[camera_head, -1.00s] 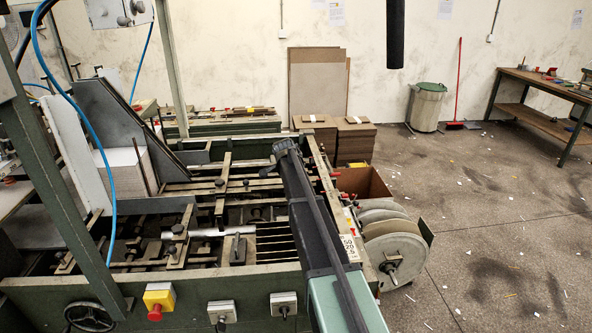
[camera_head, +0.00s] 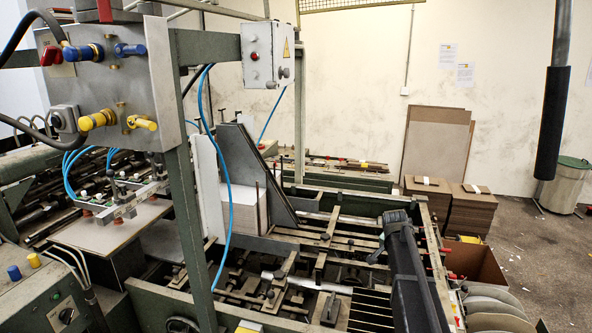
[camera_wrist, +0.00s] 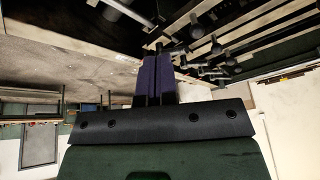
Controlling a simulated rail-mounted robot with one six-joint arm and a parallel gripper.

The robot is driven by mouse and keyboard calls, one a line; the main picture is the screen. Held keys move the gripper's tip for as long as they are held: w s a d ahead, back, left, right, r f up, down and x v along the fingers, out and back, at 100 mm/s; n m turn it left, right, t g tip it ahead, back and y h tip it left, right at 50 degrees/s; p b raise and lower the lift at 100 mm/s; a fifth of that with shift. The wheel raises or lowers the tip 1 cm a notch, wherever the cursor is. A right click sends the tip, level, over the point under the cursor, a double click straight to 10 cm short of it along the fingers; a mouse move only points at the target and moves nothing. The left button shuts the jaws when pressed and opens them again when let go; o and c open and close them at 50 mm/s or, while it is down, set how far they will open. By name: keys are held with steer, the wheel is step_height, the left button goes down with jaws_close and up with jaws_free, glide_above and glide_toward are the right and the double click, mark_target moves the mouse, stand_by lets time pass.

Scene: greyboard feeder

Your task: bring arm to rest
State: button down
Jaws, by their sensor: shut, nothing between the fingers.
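My gripper (camera_wrist: 155,60) shows in the wrist view only. Its two dark purple fingers lie close together, shut and empty, beyond a black crossbar. The fingertips stand out against dark machine rods and pale bars at the upper right of that view. How near they are to these parts I cannot tell. I cannot make out my gripper in the head view.
The green feeder machine (camera_head: 160,302) fills the front and middle. A control box (camera_head: 110,75) and green post (camera_head: 190,220) stand at left. A white stack (camera_head: 245,208) lies in the feeder. Board stacks (camera_head: 470,215) and a bin (camera_head: 563,186) stand behind; floor shows at right.

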steer(key=s+a+f+n+g+y+b, duration=0.1)
steer(key=s+a+f+n, duration=0.1)
steer(key=s+a, duration=0.5)
steer(key=s+a+f+n+g+y+b, duration=0.1)
steer(key=s+a+n, duration=0.4)
steer(key=s, duration=0.9)
steer(key=s+a+f+n+g+y+b, duration=0.1)
steer(key=s+a+f+n+b, duration=0.1)
steer(key=s+a, duration=0.7)
steer(key=shift+s+f+n+b, duration=0.4)
steer(key=shift+s+f+n, duration=0.25)
steer(key=shift+s+n, duration=0.25)
steer(key=shift+w, duration=0.1)
